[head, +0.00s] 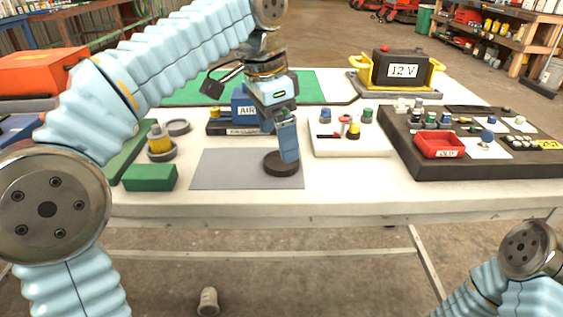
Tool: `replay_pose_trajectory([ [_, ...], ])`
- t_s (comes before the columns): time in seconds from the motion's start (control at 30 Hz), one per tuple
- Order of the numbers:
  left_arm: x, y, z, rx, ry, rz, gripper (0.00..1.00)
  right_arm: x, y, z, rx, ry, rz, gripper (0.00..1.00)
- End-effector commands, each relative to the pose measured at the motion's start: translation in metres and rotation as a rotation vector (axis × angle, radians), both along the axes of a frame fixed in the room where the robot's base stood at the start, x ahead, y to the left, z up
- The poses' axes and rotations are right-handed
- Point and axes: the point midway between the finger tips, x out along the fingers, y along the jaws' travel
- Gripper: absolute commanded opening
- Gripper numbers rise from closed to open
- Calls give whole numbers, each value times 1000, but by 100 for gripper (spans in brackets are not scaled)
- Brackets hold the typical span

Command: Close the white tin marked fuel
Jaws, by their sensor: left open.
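I cannot make out a white tin marked fuel in the head view. My left gripper (287,158) reaches down over the grey mat (222,170) in the middle of the table. Its fingers are open and overlap from this side. The fingertips are at a dark round disc (273,168), which lies on the right part of the mat. I cannot tell whether they touch it or whether it is a lid. My right gripper is out of view; only part of that arm shows at the lower right.
A green block (150,178) is left of the mat, with a brass-topped piece (160,142) behind it. A blue AIR filter unit (242,108) stands behind. Right are a white tray (350,146), a dark board with a red box (439,145), and a 12 V battery (402,70).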

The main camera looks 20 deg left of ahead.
Motion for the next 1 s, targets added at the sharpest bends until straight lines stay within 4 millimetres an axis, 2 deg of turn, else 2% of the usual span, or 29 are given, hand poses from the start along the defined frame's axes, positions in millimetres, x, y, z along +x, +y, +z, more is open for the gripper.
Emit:
replay_pose_trajectory([
  [0.1, -1, -3, -22, 1, 2, -1, 100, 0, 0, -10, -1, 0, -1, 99],
  [0.3, 1, -6, -43, 0, 1, 0, 100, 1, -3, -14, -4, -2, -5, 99],
  [0.67, 2, -6, -44, 0, 0, 0, 100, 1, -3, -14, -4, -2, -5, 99],
  [0.77, 2, -6, -44, 0, 0, 0, 88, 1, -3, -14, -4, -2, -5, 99],
  [1.0, 2, -6, -44, 0, 0, 0, 51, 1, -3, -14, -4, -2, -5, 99],
])
